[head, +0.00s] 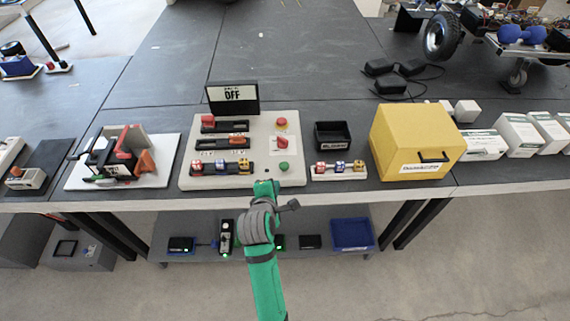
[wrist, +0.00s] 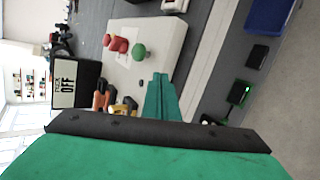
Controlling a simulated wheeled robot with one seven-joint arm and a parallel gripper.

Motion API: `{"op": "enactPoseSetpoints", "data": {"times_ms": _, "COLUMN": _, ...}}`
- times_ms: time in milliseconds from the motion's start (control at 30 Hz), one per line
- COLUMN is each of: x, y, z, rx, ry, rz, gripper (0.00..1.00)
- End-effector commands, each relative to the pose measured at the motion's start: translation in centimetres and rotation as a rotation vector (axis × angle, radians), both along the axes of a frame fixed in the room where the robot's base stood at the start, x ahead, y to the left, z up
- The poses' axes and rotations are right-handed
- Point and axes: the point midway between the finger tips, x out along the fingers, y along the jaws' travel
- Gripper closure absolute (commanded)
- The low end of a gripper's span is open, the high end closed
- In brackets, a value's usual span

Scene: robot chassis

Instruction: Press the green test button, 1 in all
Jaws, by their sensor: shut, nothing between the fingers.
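The green test button (head: 283,166) sits on the front right of a pale control board (head: 262,131), below a red knob (head: 281,142) and a red button (head: 281,123). In the wrist view the green button (wrist: 139,51) stands ahead of the fingertips and a little to the left. My gripper (head: 266,186) is shut and empty, at the front edge of the board, in front of the button and slightly left. In the wrist view the green fingers (wrist: 160,80) are together and apart from the button. A display sign (head: 232,97) behind the board reads OFF.
A small block rack (head: 340,169), a black tray (head: 333,134) and a yellow box (head: 414,141) stand to the right. A shelf below the bench holds a blue bin (head: 352,233).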

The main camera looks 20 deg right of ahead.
Motion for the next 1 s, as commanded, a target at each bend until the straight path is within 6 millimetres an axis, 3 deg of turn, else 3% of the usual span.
{"op": "enactPoseSetpoints", "data": {"times_ms": 200, "x": 3.9, "y": -2.5, "z": 5.7, "rx": -0.128, "ry": 0.133, "rz": 0.037, "gripper": 1.0}}
{"op": "enactPoseSetpoints", "data": {"times_ms": 500, "x": 6.2, "y": -4.4, "z": 12.5, "rx": -0.228, "ry": 0.304, "rz": 0.099, "gripper": 1.0}}
{"op": "enactPoseSetpoints", "data": {"times_ms": 700, "x": 6.4, "y": -4.7, "z": 14.0, "rx": -0.244, "ry": 0.345, "rz": 0.118, "gripper": 1.0}}
{"op": "enactPoseSetpoints", "data": {"times_ms": 1000, "x": 6.4, "y": -4.7, "z": 14.0, "rx": -0.246, "ry": 0.347, "rz": 0.12, "gripper": 1.0}}
